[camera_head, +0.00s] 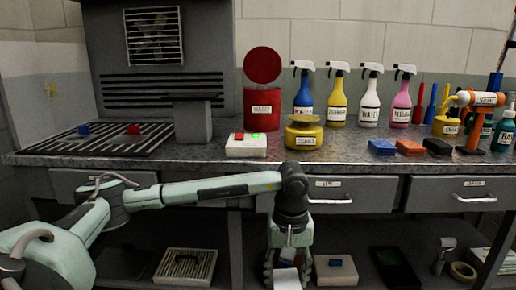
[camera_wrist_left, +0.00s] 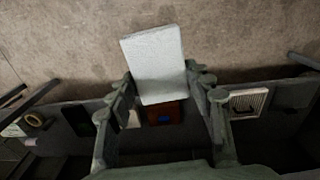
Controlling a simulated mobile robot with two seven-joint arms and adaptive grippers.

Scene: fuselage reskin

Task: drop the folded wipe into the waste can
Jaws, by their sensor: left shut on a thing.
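The folded wipe (camera_head: 287,280) is a white rectangular pad. My left gripper (camera_head: 288,262) is shut on it, pointing down in front of the bench, below the drawer level. In the left wrist view the wipe (camera_wrist_left: 153,62) sits between the two fingers of my left gripper (camera_wrist_left: 163,82) and extends beyond their tips. The waste can (camera_head: 262,110) is a red labelled can on the bench top, with its round red lid (camera_head: 262,65) raised upright. The gripper is below and in front of the can, well apart from it. My right gripper is not in view.
A yellow labelled can (camera_head: 304,136) stands right of the waste can. A white box with coloured buttons (camera_head: 246,145) sits in front of it. Several spray bottles (camera_head: 337,97) stand behind. Drawers (camera_head: 352,194) and a lower shelf (camera_head: 215,240) are near the gripper.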

